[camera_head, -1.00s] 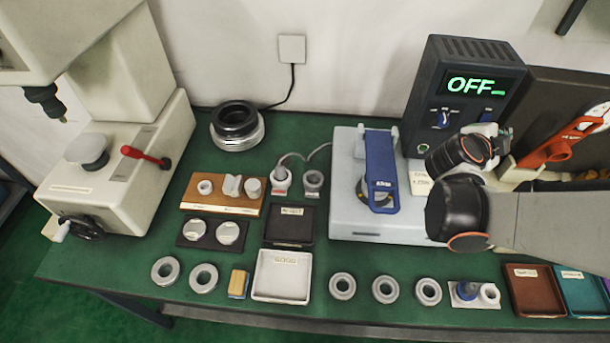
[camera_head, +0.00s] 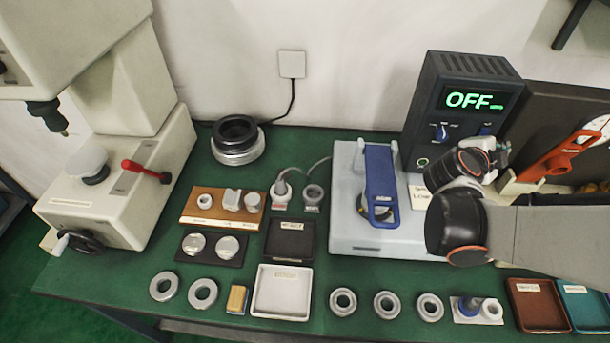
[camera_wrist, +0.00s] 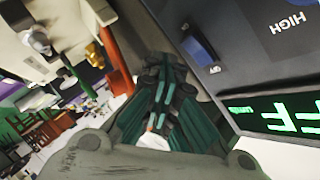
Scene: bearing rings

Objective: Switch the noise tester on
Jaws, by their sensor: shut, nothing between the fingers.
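The noise tester is a dark box (camera_head: 430,100) at the back right, with a green display (camera_head: 474,100) reading OFF. A blue knob (camera_head: 442,132) and a green-ringed round button (camera_head: 422,163) sit on its front. In the wrist view its panel (camera_wrist: 240,65) shows upside down, with a HIGH label, a blue switch (camera_wrist: 198,50) and part of the green display. My gripper (camera_wrist: 160,120) is shut and empty, its dark fingers beside the panel. In the head view, my wrist partly hides the gripper and the panel's lower right; contact cannot be told.
A pale fixture (camera_head: 350,220) with a blue lever (camera_head: 381,185) stands left of my arm. Steel rings (camera_head: 343,301) and trays (camera_head: 281,292) line the front. A press (camera_head: 120,190) stands far left.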

